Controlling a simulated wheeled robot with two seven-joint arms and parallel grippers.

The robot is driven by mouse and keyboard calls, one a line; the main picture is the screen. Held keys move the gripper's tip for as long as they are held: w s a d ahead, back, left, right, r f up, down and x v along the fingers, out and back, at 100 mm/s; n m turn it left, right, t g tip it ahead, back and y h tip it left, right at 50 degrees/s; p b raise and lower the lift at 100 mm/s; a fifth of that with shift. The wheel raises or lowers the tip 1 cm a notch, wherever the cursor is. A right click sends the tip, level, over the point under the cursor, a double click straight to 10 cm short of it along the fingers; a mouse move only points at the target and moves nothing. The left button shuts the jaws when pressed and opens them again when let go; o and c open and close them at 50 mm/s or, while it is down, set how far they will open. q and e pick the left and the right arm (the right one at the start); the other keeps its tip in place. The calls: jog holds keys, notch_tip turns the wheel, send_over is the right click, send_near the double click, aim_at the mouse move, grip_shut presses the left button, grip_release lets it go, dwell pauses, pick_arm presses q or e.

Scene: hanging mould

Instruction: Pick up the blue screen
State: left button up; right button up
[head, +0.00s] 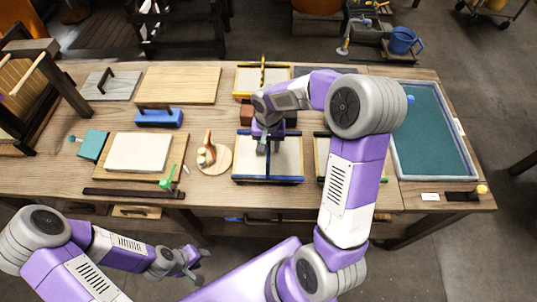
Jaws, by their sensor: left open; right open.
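The blue screen (248,168) is a pale panel with a blue frame and a dark blue bar over its middle. It lies on the wooden table in the head view, left of my raised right arm. My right gripper (266,146) is over its upper middle, at the bar, with the jaws open. The gripper hides part of the bar and frame, and I cannot tell whether it touches them. My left gripper (190,264) is open and empty, low in front of the table's near edge, away from the screen.
A yellow-framed screen (246,80) lies behind. A green-framed screen (320,160) is mostly hidden by my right arm. A teal-bottomed tray (432,140) is at right. A wooden stamp (208,153), a white slab (138,152) and a blue tool (158,118) lie at left.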

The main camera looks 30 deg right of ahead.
grip_shut()
jog(key=shift+r, duration=0.1)
jog(key=shift+r, duration=0.1)
